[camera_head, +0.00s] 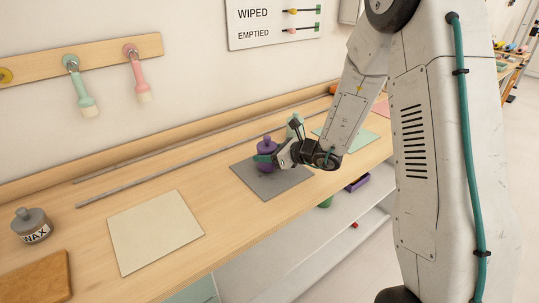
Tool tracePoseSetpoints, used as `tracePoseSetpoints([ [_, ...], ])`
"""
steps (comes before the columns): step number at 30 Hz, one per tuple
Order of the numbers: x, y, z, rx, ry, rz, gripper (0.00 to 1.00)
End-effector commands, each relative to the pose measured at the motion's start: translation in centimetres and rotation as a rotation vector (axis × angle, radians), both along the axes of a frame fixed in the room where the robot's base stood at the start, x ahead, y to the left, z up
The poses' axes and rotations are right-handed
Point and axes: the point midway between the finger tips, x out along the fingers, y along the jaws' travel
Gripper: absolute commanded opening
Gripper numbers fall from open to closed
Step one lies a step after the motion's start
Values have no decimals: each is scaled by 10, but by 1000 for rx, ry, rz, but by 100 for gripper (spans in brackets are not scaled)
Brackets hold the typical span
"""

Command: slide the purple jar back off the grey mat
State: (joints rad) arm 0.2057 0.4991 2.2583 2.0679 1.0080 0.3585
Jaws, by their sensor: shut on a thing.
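The purple jar (267,144) stands upright on the grey mat (262,185), near the mat's back part. It has a small knob on top. My gripper (268,158) reaches in from the right and is shut on the jar's body at a low height. The fingers and wrist hide part of the jar and of the mat's right side.
A cream mat (155,232) lies to the left, with a grey WAX jar (31,225) and a wooden board (38,278) beyond it. A pale green bottle (295,127) stands just behind my gripper. A thin metal rail (190,160) runs along the back of the bench.

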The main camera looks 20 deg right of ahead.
Motion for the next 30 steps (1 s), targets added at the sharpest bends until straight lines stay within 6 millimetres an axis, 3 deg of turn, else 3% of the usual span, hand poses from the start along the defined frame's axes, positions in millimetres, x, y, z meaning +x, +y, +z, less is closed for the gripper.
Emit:
tracePoseSetpoints([
  [30,49,15,1,1,-2,0,24],
])
